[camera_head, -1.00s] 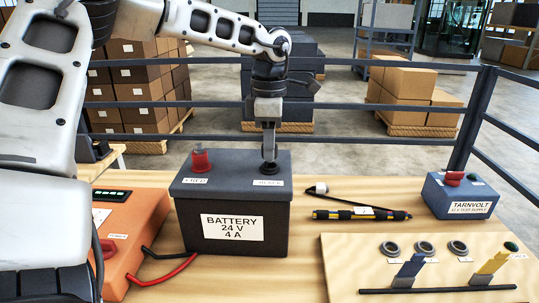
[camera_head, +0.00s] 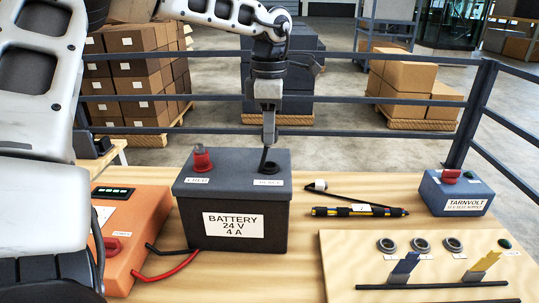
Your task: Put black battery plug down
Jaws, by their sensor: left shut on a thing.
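The dark battery box (camera_head: 238,203), labelled 24 V 4 A, stands on the wooden table. A red plug (camera_head: 201,158) sits upright on its top at the left, by the red label. My left gripper (camera_head: 269,142) points down over the box's right side, shut on the black battery plug (camera_head: 265,158). The plug is a thin dark shape, slightly tilted, its lower end at or just above the dark round socket (camera_head: 271,168) by the black label. I cannot tell whether they touch. My right gripper is not in view.
An orange unit (camera_head: 130,236) with red and black leads stands left of the battery. A striped probe (camera_head: 352,211) lies to the right. The blue Tarnvolt supply (camera_head: 455,195) and a pale board (camera_head: 345,262) with rings stand further right. A rail runs behind.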

